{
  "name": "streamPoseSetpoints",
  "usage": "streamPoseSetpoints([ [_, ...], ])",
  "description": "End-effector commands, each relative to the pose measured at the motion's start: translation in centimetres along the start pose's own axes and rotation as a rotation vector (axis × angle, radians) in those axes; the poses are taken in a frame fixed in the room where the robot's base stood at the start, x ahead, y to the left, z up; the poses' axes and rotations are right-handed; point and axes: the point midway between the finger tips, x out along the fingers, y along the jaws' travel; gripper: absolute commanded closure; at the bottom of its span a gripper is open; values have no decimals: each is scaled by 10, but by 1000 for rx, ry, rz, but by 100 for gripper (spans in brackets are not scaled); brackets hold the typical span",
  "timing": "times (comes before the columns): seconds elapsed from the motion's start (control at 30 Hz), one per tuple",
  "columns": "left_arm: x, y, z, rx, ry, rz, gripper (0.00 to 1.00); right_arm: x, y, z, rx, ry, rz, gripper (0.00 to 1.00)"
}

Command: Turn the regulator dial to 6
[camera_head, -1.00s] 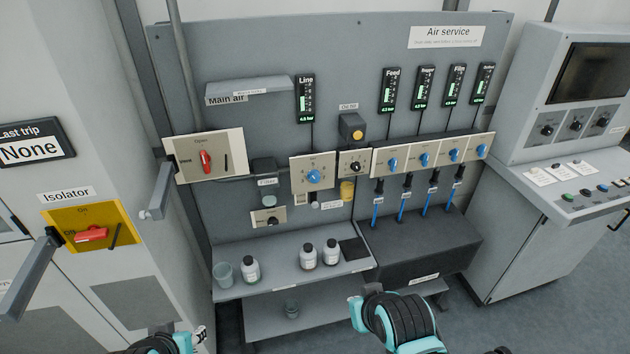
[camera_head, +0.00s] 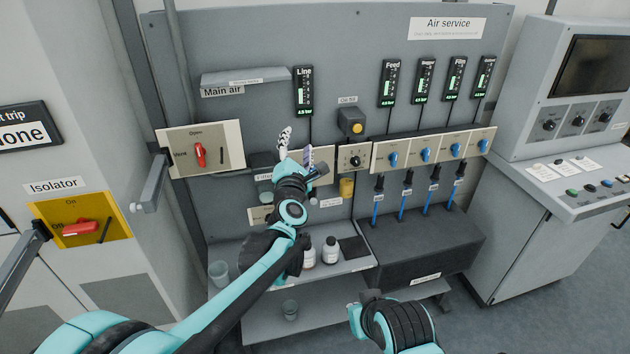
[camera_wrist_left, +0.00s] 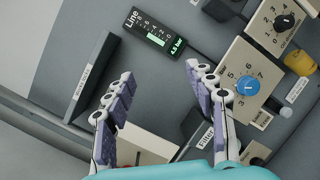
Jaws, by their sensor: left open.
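The blue regulator dial (camera_wrist_left: 247,87) sits on a beige plate with numbers around it in the left wrist view. Its white mark is too small for me to read the setting. In the head view the dial is hidden behind my left gripper (camera_head: 296,147), and only part of its plate (camera_head: 325,155) shows. The Line gauge (camera_head: 304,91) above it is lit green, and it also shows in the left wrist view (camera_wrist_left: 153,34). My left gripper (camera_wrist_left: 158,72) is open and empty, with the dial outside the fingers, to their right in that view.
The Main air ledge (camera_head: 245,76) juts out above and left of my left gripper. A black-knobbed plate (camera_head: 354,159) and several blue-knobbed plates (camera_head: 425,153) lie to the right. Bottles (camera_head: 330,251) stand on the shelf below. The red main-air switch (camera_head: 200,155) is at left.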

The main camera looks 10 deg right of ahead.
Motion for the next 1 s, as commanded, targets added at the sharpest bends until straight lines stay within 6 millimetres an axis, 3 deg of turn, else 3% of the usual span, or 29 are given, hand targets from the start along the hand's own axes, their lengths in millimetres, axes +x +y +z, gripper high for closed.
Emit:
streamPoseSetpoints([
  [0.03, 14, -27, -4, -143, 16, 37, 45, 5, 0, 4, 0, 0, 0, 100],
  [0.17, 34, -86, -28, -507, 87, 146, 45, 11, 0, 8, 0, 0, 0, 100],
  [0.3, 36, -147, -58, -797, 165, 239, 45, 15, 0, 11, 0, 0, 0, 100],
  [0.4, 33, -176, -73, -921, 205, 283, 45, 17, 0, 12, 0, 0, 0, 100],
  [0.57, 34, -192, -84, -995, 231, 314, 45, 17, 0, 12, 0, 0, 0, 100],
  [1.0, 94, -182, -105, -994, 231, 315, 45, 10, 0, 7, 0, 0, 0, 100],
])
